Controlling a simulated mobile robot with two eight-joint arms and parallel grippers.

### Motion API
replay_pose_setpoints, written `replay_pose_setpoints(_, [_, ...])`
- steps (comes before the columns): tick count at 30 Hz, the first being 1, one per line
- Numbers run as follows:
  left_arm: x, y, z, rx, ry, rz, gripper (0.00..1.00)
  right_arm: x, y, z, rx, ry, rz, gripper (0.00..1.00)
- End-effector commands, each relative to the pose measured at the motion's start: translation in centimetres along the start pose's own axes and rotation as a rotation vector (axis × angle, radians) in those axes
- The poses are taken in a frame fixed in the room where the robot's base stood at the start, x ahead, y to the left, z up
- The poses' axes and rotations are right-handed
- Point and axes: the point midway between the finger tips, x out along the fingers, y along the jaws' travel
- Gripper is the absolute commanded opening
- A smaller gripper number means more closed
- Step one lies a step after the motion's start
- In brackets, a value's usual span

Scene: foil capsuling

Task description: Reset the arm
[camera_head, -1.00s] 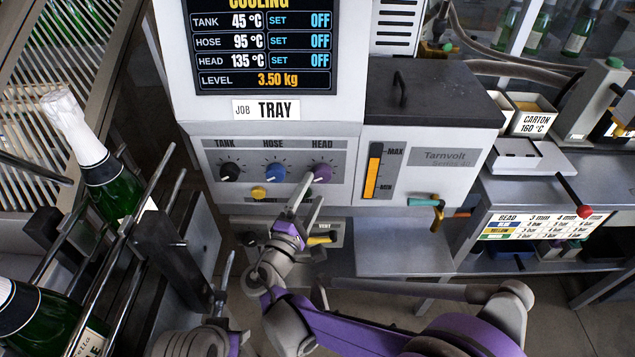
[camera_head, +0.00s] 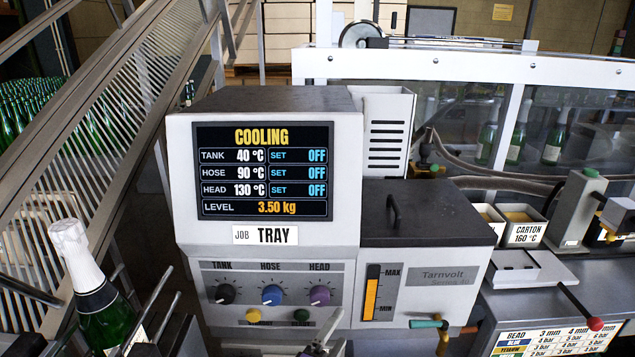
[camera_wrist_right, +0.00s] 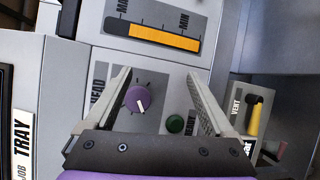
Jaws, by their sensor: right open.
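My right gripper (camera_head: 332,331) shows at the bottom edge of the head view, in front of the lower part of the glue machine (camera_head: 182,140). In the right wrist view its two fingers (camera_wrist_right: 158,73) are spread with nothing between the tips. The purple HEAD knob (camera_head: 320,295) is just above the gripper in the head view; it also shows in the wrist view (camera_wrist_right: 138,98), close to one finger. The green button (camera_wrist_right: 175,124) is by the other finger. The screen (camera_head: 263,170) reads COOLING, with 40, 90 and 130 °C and all sets OFF. My left gripper is not in view.
The TANK knob (camera_head: 225,294) and HOSE knob (camera_head: 272,295) sit left of HEAD. A teal-handled valve (camera_head: 428,324) sticks out at the lower right. A foil-topped bottle (camera_head: 95,290) stands by metal rails at left. A bench with a CARTON 160 °C bin (camera_head: 524,232) is at right.

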Motion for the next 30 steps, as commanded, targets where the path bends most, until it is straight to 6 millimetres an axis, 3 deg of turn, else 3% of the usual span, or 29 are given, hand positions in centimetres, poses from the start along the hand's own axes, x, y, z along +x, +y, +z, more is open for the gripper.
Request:
replay_pose_setpoints(1, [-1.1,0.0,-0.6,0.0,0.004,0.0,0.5,0.8,0.1,3.5,0.049,-0.037,-0.092,0.88])
replay_pose_setpoints(6, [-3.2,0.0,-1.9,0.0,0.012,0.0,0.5,0.5,-2.5,12.8,0.287,-0.14,-0.428,0.88])
replay_pose_setpoints(12, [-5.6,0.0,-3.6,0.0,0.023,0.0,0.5,-4.4,-5.0,20.0,0.651,-0.251,-0.761,0.88])
replay_pose_setpoints(16, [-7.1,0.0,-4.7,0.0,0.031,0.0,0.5,-8.2,-5.5,22.0,0.91,-0.303,-0.921,0.88])
replay_pose_setpoints(21, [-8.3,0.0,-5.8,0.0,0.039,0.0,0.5,-11.6,-5.2,22.3,1.168,-0.334,-1.043,0.88])
replay_pose_setpoints(30, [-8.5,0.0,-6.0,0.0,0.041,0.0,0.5,-12.8,-5.1,22.0,1.28,-0.341,-1.09,0.88])
